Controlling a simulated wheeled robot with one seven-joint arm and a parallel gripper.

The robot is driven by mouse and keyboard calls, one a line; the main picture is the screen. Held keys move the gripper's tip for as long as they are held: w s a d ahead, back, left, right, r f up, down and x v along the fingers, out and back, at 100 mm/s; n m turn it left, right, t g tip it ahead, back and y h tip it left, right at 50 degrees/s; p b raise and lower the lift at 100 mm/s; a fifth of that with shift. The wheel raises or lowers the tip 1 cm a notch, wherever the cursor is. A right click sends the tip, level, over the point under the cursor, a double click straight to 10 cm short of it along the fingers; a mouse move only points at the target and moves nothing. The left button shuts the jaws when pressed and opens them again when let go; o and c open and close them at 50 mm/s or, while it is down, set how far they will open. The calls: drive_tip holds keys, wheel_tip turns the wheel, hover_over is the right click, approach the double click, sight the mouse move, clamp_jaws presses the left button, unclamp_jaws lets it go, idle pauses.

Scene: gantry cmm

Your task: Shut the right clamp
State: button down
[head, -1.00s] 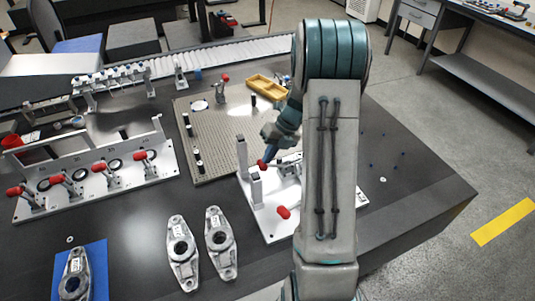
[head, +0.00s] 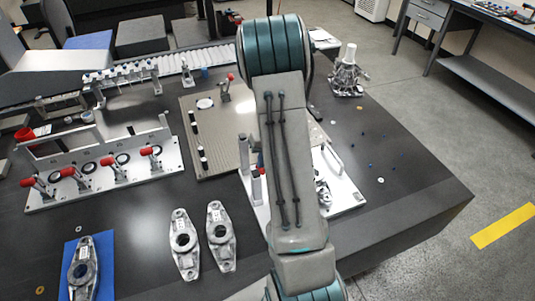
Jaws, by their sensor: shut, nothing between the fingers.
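The white fixture plate (head: 346,196) lies on the dark table, mostly hidden behind my arm. Two grey posts stand on its left side; the front post (head: 256,187) shows clear. A small red piece (head: 261,170) shows beside the posts at my arm's edge; I cannot tell which clamp it belongs to. A metal clamp-like part (head: 323,192) shows on the plate just right of my arm. The right clamp's handle and its position cannot be made out. My gripper is hidden behind my arm.
A long fixture (head: 105,175) with several red-handled clamps stands at left. Two metal castings (head: 184,243) lie in front, another (head: 82,268) on a blue mat. A perforated plate (head: 215,140) lies behind. A metal assembly (head: 348,75) stands at the back right. The table's right side is mostly clear.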

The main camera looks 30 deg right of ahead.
drive_tip(key=p+v, duration=0.4)
drive_tip(key=shift+a+r, duration=0.15)
drive_tip(key=shift+r, duration=0.2)
drive_tip(key=v, duration=0.9)
drive_tip(key=shift+a+r+b, duration=0.25)
drive_tip(key=shift+r+b, duration=0.05)
drive_tip(key=s+a+r+n+h, duration=0.1)
drive_tip(key=s+a+r+n, duration=0.4)
drive_tip(key=n, duration=0.5)
drive_tip(key=s+a+r+n, duration=0.4)
drive_tip(key=a+n, duration=0.4)
drive_tip(key=n, duration=0.1)
drive_tip(key=s+a+r+n+t+h, duration=0.1)
drive_tip(key=s+a+n, duration=0.1)
drive_tip(key=s+n, duration=0.3)
drive_tip(key=s+a+r+n+t+h, duration=0.1)
drive_tip(key=s+a+n, duration=0.2)
drive_tip(key=n, duration=1)
drive_tip(key=shift+s+a+r+n+t, duration=0.2)
drive_tip(key=shift+s+a+n+t, duration=0.15)
drive_tip(key=shift+s, duration=0.95)
drive_tip(key=shift+d, duration=0.1)
